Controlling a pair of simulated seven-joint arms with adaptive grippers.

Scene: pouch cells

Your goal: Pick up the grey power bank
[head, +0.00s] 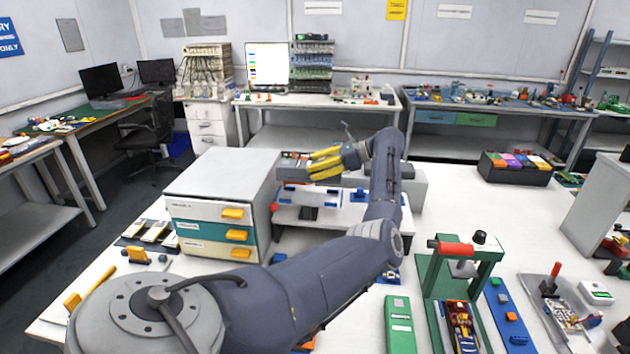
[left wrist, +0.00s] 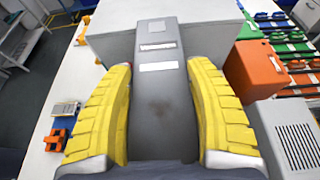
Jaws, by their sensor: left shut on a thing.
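The grey power bank (left wrist: 160,95) is a long flat grey block with two pale labels and a small light square at its far end. It lies between the yellow fingers of my left gripper (left wrist: 160,72), which is shut on it. In the head view my left gripper (head: 325,163) is behind the drawer cabinet, at the raised shelf, and the power bank's end (head: 293,166) shows just left of the fingertips. I cannot tell whether the power bank still touches what is under it. My right gripper is not in view.
A drawer cabinet (head: 205,236) with yellow handles stands left of the gripper. An orange block (left wrist: 255,70) sits close to the right finger in the left wrist view. A green press (head: 430,275) stands front right.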

